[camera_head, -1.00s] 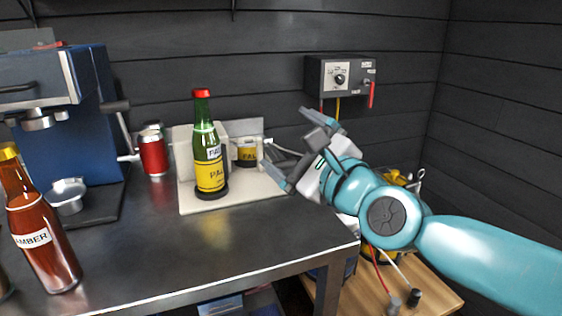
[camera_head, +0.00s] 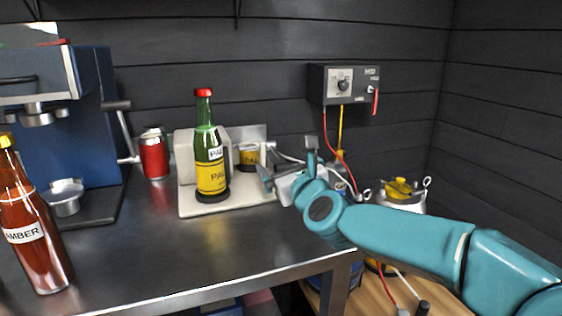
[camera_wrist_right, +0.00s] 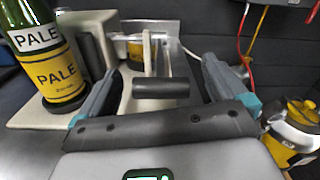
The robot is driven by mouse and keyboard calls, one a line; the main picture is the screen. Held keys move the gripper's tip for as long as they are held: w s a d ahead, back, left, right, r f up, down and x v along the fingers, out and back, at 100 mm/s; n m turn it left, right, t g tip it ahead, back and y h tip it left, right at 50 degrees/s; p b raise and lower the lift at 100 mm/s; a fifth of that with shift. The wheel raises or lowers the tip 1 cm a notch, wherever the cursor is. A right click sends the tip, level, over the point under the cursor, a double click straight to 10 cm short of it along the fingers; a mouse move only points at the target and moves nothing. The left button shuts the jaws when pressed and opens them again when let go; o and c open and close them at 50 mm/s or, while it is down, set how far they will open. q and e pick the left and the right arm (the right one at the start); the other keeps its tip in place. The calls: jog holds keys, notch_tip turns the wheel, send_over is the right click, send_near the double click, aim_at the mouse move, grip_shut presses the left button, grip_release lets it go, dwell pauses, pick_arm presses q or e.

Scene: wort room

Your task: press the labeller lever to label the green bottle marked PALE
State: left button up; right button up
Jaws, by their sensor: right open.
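The green bottle (camera_head: 208,142) with a red cap stands upright on the pale base plate (camera_head: 240,198) of the labeller (camera_head: 186,150). It carries a white PALE tag and a yellow PALE label. It also shows at the left of the right wrist view (camera_wrist_right: 45,60). The labeller's lever has a dark crossbar handle (camera_wrist_right: 161,88) on a pale upright arm. My right gripper (camera_head: 286,163) is open at the labeller's right side. In the right wrist view the handle lies between its two spread fingers (camera_wrist_right: 162,72), with no clear contact. My left gripper is out of view.
An amber bottle (camera_head: 38,250) stands at the left front of the metal bench (camera_head: 140,255). A red can (camera_head: 153,157) and a blue coffee machine (camera_head: 70,120) are behind it. A control box (camera_head: 344,86) with cables hangs on the wall. The bench's middle front is clear.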

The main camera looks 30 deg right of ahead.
aim_at(281, 158)
jog(key=shift+x, duration=1.6)
jog(key=c, duration=1.4)
notch_tip(281, 158, up, 3)
jog(key=g+p, duration=0.1)
jog(key=p, duration=0.5)
jog(key=g+y+p, duration=0.1)
jog(key=p, duration=0.5)
jog(key=shift+a+r+g+p, duration=0.1)
jog(key=shift+r+g+p, duration=0.1)
jog(key=shift+g+p, duration=0.15)
jog(key=shift+c, duration=0.2)
jog(key=g+p, duration=0.1)
jog(key=p, duration=0.4)
jog(key=r+g+p, duration=0.1)
jog(key=p, duration=0.5)
jog(key=w+g+p, duration=0.1)
jog(key=g+p, duration=0.1)
jog(key=p, duration=0.4)
jog(key=shift+r+y, duration=0.35)
jog(key=shift+y, duration=0.05)
jog(key=shift+w+r+p, duration=0.15)
jog(key=shift+r+p, duration=0.1)
jog(key=shift+p, duration=0.4)
